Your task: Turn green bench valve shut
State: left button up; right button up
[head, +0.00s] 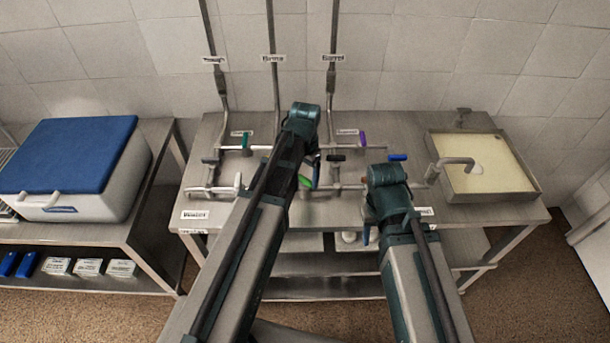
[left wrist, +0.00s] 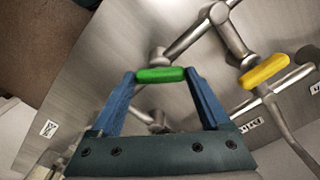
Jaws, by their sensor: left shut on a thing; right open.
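The green valve handle (left wrist: 160,75) lies crosswise between the two blue fingertips of my left gripper (left wrist: 161,74), which is shut on its ends. In the head view, a bright green handle (head: 304,182) shows beside my left forearm on the bench's pipework. My left gripper is mostly hidden there behind its own arm. Whether the handle lies along or across its pipe is hard to tell.
A yellow handle (left wrist: 265,71) sits on a pipe close to the green one. The metal bench (head: 450,217) also carries purple (head: 363,139), blue (head: 398,157), black (head: 336,158) and white (head: 238,182) handles. A sink (head: 490,190) is at right; a blue-lidded cooler (head: 70,155) at left.

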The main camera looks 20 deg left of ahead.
aim_at(305, 178)
pick_arm(q)
jog(key=m, duration=0.5)
jog(key=shift+m, duration=2.5)
jog(key=o, duration=1.2)
jog(key=shift+r, duration=0.15)
notch_tip(305, 178, up, 14)
jog(key=p, duration=1.4)
jog(key=shift+f, duration=0.2)
